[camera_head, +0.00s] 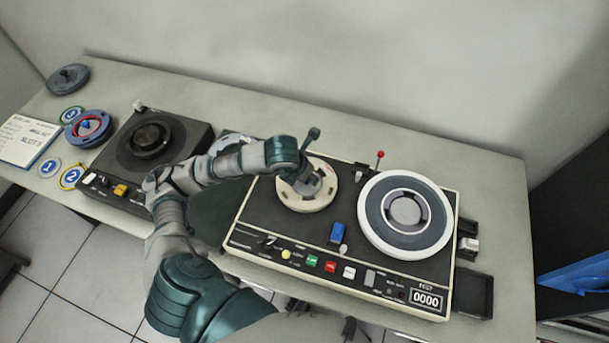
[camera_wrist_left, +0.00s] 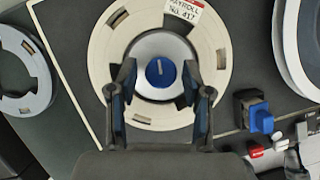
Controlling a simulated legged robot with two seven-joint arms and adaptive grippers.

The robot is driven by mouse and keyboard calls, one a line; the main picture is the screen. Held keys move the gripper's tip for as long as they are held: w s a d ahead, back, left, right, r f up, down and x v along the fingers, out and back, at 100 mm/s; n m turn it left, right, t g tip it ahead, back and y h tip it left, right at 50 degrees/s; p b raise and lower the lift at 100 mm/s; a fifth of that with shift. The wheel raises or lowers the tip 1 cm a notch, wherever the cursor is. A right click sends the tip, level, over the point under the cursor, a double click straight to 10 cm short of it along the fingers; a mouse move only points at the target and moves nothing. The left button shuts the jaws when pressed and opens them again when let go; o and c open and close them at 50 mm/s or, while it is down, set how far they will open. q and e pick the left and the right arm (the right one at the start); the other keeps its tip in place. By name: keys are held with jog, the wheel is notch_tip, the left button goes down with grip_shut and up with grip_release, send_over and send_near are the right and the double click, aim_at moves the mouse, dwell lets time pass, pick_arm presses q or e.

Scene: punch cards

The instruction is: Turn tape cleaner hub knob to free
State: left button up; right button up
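The cleaner deck (camera_head: 340,215) has a cream reel (camera_head: 291,203) on its left hub. In the left wrist view the reel (camera_wrist_left: 104,52) has a label reading "PAYROLL No. 417". A round blue knob (camera_wrist_left: 160,72) with a white pointer line sits at the hub's centre; the line runs nearly up and down in that view. My left gripper (camera_head: 308,183) is over the hub. Its fingers (camera_wrist_left: 164,88) are open, one on each side of the knob, with gaps showing. The head view hides the knob behind the gripper. Dark parts at the bottom edge may be my right gripper.
A white-rimmed reel (camera_head: 373,228) fills the deck's right hub. The table's back strip is clear.

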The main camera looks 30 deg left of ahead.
pick_arm(q)
jog(key=shift+w+f, duration=0.1)
jog(key=shift+f, duration=0.05)
jog(key=shift+s, duration=0.2)
jog(key=v, duration=1.1)
jog(key=shift+r, duration=0.45)
